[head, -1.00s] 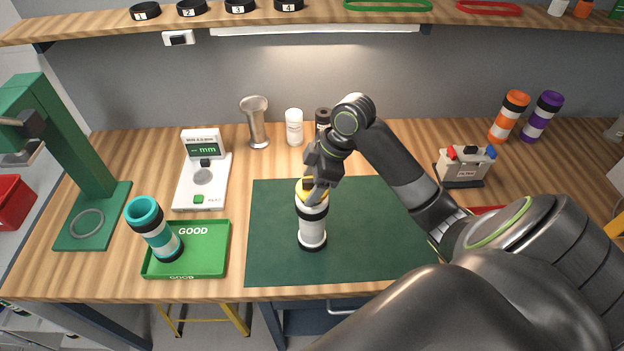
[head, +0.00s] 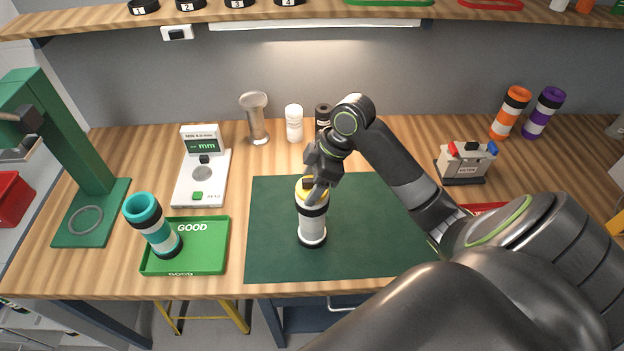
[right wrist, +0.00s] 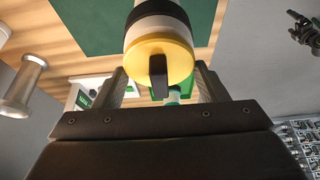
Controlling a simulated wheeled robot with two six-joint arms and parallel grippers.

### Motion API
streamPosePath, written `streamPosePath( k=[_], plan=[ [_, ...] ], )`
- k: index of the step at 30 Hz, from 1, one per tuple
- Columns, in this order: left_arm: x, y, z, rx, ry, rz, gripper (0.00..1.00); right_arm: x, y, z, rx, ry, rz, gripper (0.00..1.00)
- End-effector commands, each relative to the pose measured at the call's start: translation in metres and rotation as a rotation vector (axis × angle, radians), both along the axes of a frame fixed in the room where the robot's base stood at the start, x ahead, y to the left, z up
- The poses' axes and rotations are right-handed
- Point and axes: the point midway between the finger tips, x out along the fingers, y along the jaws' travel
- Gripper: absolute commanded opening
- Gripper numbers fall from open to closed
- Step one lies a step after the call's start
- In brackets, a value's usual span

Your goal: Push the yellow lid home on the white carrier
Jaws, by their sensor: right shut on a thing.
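The white carrier (head: 312,226) stands upright on the dark green mat, with black bands near its top and at its base. The yellow lid (head: 302,187) sits on top of the carrier; whether a gap is left under it I cannot tell. In the right wrist view the lid (right wrist: 150,58) shows a round yellow face with a black bar handle (right wrist: 158,76). My right gripper (head: 316,186) is at the lid from the upper right, shut on it, and hides part of it. In the right wrist view its fingers (right wrist: 160,88) lie on either side. My left gripper is not in view.
The green mat (head: 370,240) is clear around the carrier. To the left are a green GOOD tray (head: 208,255) with a teal tube (head: 155,228), a gauge (head: 200,183) and a green press (head: 92,215).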

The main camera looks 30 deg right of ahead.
Motion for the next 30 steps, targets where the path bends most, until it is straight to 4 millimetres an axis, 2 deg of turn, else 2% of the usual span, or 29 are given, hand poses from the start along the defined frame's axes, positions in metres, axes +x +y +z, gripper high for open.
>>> streamPosePath(
  k=[14,15,20,30],
  plan=[
    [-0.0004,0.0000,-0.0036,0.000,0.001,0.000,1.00,-0.0005,-0.0003,-0.0067,0.000,0.003,-0.001,0.44],
    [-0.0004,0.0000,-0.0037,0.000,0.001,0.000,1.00,-0.0005,-0.0003,-0.0068,0.000,0.003,-0.001,0.69],
    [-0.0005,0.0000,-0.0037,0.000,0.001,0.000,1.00,-0.0006,-0.0003,-0.0070,0.000,0.003,-0.001,0.90],
    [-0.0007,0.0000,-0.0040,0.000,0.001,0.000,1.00,-0.0004,-0.0011,-0.0045,-0.001,0.001,0.000,0.91]
  ],
)
